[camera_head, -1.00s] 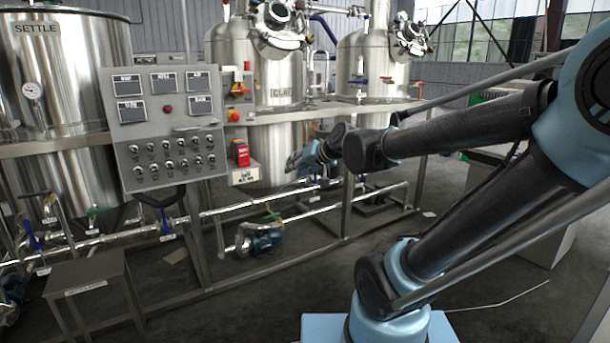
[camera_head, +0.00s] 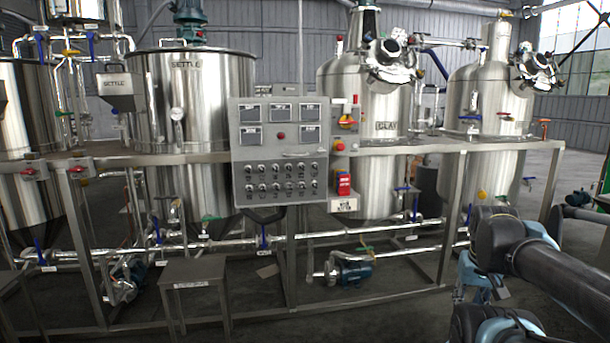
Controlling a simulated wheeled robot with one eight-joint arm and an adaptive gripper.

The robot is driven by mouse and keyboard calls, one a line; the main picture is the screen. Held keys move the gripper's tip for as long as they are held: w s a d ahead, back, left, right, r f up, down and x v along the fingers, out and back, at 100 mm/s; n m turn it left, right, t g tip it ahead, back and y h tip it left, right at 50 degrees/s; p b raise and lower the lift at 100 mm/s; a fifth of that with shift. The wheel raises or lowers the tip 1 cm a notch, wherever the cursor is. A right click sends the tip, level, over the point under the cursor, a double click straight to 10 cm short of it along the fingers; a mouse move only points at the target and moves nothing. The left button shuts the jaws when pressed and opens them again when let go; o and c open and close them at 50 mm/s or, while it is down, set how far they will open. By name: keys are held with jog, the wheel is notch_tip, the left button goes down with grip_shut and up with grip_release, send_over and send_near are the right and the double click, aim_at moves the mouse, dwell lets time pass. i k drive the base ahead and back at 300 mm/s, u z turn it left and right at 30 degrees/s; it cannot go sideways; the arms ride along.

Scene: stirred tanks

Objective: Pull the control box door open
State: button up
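The control box (camera_head: 281,181) is a grey box mounted on the front of the steel frame, left of the middle. Its front bears several dark display windows, a red button and rows of small knobs. A small light handle (camera_head: 305,154) shows at its right side, below the displays. The door looks shut, flush with the box. My arm is at the lower right, well apart from the box.
A steel frame carries the settle tank (camera_head: 192,88), the clay tank (camera_head: 366,90) and another tank at right. A grey stool (camera_head: 193,270) stands on the floor left of and below the box. Pipes and a blue pump (camera_head: 355,271) run low. Open floor lies in front.

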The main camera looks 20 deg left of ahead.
aim_at(280, 132)
jog(key=u, duration=1.25)
